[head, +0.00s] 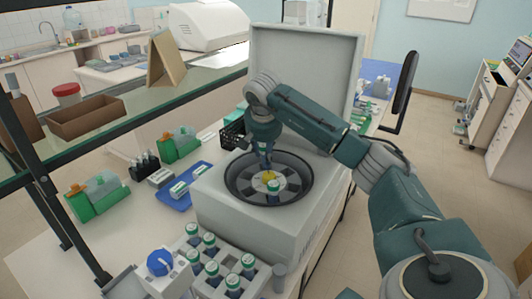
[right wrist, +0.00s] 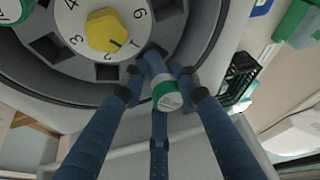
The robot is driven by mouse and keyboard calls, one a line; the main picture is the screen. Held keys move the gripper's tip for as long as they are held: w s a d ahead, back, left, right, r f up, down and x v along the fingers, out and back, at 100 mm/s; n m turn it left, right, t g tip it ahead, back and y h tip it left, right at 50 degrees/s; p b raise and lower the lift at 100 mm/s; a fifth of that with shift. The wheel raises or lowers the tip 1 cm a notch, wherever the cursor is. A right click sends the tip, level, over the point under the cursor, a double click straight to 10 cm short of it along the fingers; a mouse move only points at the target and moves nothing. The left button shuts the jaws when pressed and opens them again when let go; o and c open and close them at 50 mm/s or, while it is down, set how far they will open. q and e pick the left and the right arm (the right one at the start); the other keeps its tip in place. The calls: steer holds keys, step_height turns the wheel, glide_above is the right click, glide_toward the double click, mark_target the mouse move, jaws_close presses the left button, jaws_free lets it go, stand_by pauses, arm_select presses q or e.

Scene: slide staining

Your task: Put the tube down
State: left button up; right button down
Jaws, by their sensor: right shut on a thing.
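My right gripper (head: 266,163) reaches down into the open centrifuge (head: 240,222) at the back of the rotor. In the right wrist view its blue fingers (right wrist: 158,80) are closed around a tube with a green rim and a white cap top (right wrist: 167,97). The held tube is at the rotor edge near the number 1; its lower end is hidden, so I cannot tell how deep it sits. The numbered rotor (right wrist: 76,18) has a yellow knob (right wrist: 105,32) and square slots. Another green-capped tube (head: 273,186) sits on the rotor's near side. My left gripper is not in view.
The raised lid (head: 305,75) stands behind the rotor. A rack of green-capped tubes (head: 212,285) stands in front of the centrifuge. A blue tray (head: 187,185) and green boxes (head: 98,195) lie to the left. A black basket (head: 232,134) is behind the centrifuge. A glass shelf crosses the upper left.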

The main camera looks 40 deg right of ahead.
steer(key=shift+s+f, duration=0.15)
steer(key=shift+f, duration=0.55)
steer(key=shift+w+d+f, duration=0.2)
steer(key=shift+w+d, duration=0.05)
steer(key=c, duration=1.4)
jaws_free()
steer(key=shift+w+d+f, duration=0.1)
steer(key=shift+d, duration=0.1)
steer(key=shift+c, duration=0.2)
steer(key=shift+o, duration=0.7)
steer(key=shift+d, duration=0.1)
steer(key=shift+s+a+r, duration=0.25)
steer(key=shift+r, duration=0.1)
steer(key=shift+a+r, duration=0.1)
steer(key=shift+r, duration=0.3)
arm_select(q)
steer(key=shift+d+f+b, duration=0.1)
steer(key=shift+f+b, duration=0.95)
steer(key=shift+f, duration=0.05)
arm_select(e)
steer(key=v, duration=1.1)
steer(key=shift+w+r, duration=0.1)
steer(key=shift+w, duration=0.05)
